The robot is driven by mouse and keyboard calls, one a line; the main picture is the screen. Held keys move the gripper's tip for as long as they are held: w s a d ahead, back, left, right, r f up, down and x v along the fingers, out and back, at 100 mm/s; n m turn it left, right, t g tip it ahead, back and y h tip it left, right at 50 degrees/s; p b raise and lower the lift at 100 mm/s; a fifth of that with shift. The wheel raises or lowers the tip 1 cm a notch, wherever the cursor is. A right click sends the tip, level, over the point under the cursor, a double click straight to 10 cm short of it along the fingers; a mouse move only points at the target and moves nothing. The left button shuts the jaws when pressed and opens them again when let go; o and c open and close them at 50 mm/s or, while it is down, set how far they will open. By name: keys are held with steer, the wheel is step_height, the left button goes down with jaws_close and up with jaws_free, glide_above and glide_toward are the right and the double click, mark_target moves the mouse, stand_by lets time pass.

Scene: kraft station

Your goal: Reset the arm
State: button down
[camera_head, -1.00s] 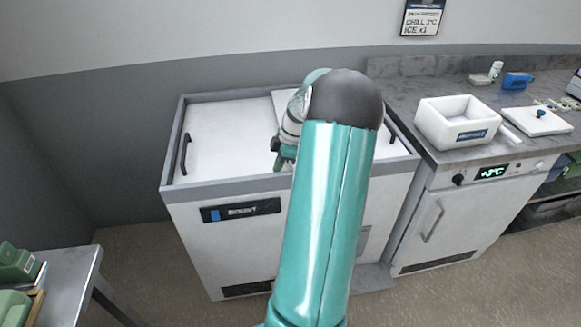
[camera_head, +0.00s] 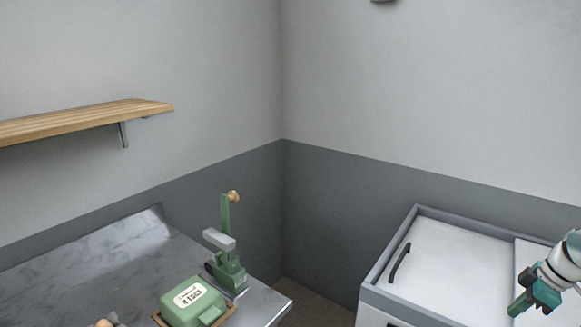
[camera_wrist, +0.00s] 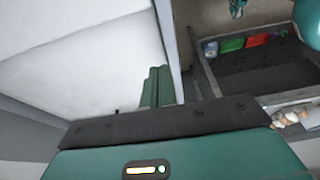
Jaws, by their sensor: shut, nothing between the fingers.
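My gripper (camera_head: 521,302) shows at the right edge of the head view, above the right part of the white chest with sliding lids (camera_head: 450,262). Part of my arm is cut off by the frame edge. In the wrist view the two green fingers of my gripper (camera_wrist: 157,88) are pressed together with nothing between them. A broad white surface fills the left of the wrist view.
A grey marble-topped counter (camera_head: 95,275) stands at the lower left with a green "4 EGGS" box (camera_head: 192,302) and a green press-like device (camera_head: 227,262). A wooden shelf (camera_head: 90,120) hangs above. The wrist view shows coloured items (camera_wrist: 245,42) in a dark container.

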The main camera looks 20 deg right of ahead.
steer(key=w+a+r+m+h, duration=0.1)
steer(key=w+a+r, duration=0.2)
steer(key=a, duration=0.5)
steer(key=w+a+r+m+h, duration=0.1)
steer(key=w+a+r, duration=0.2)
steer(key=a, duration=0.6)
steer(key=w+a+r+m+h, duration=0.1)
steer(key=w+a+r, duration=0.15)
steer(key=a, duration=0.55)
steer(key=s+a+m+t, duration=0.1)
steer(key=s+a, duration=0.2)
steer(key=a, duration=0.4)
steer(key=s+a+r+m+t, duration=0.1)
steer(key=s+a, duration=0.3)
steer(key=a, duration=0.4)
steer(key=s+a+m, duration=0.2)
steer(key=s+a, duration=0.1)
steer(key=a, duration=0.5)
steer(key=shift+s+a+r+m+t+y, duration=0.15)
steer(key=shift+s+a+m+t+y, duration=0.15)
steer(key=shift+s+t, duration=0.1)
steer(key=shift+d, duration=0.2)
